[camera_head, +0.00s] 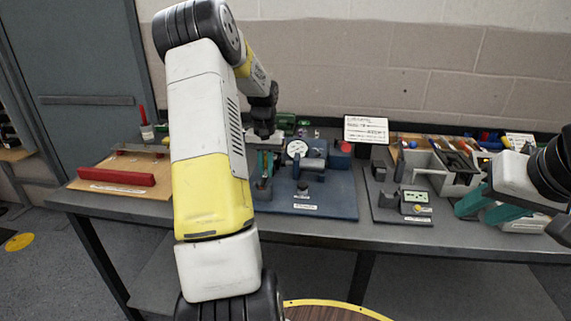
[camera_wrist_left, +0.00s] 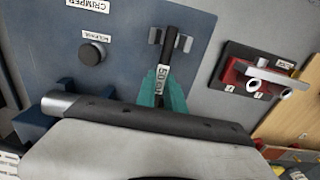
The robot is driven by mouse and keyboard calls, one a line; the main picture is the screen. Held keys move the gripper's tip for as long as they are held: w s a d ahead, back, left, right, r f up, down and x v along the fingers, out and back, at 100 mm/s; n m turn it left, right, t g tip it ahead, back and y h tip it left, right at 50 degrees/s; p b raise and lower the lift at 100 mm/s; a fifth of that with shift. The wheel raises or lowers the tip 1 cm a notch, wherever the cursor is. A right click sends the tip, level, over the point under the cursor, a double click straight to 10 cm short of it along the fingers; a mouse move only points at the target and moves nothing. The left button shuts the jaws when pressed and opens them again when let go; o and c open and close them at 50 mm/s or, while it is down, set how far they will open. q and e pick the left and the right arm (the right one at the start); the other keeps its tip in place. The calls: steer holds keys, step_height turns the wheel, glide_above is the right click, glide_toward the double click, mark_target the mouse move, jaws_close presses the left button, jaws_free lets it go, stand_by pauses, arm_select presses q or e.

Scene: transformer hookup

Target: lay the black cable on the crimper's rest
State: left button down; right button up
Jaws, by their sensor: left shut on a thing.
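The crimper's blue base plate (camera_head: 330,203) stands on the bench in the head view, and its CRIMPER label shows in the left wrist view (camera_wrist_left: 88,5). My left gripper (camera_head: 268,160) is over the plate's left side. In the left wrist view its teal fingers (camera_wrist_left: 165,93) are shut on the black cable (camera_wrist_left: 168,48), at a white label. The cable's free end points between two small grey posts of the rest (camera_wrist_left: 187,44). I cannot tell whether it touches them. My right gripper (camera_head: 487,208) is at the right, its teal fingers apart and empty.
A red block (camera_head: 116,176) lies on a wooden board at the left. A small meter unit (camera_head: 415,201) stands right of the plate. My left arm hides part of the bench.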

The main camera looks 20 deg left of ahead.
arm_select(q)
steer(key=shift+f, duration=0.25)
stand_by(0.4)
steer(key=c, duration=1.3)
jaws_free()
steer(key=shift+c, duration=0.2)
steer(key=shift+r, duration=3.5)
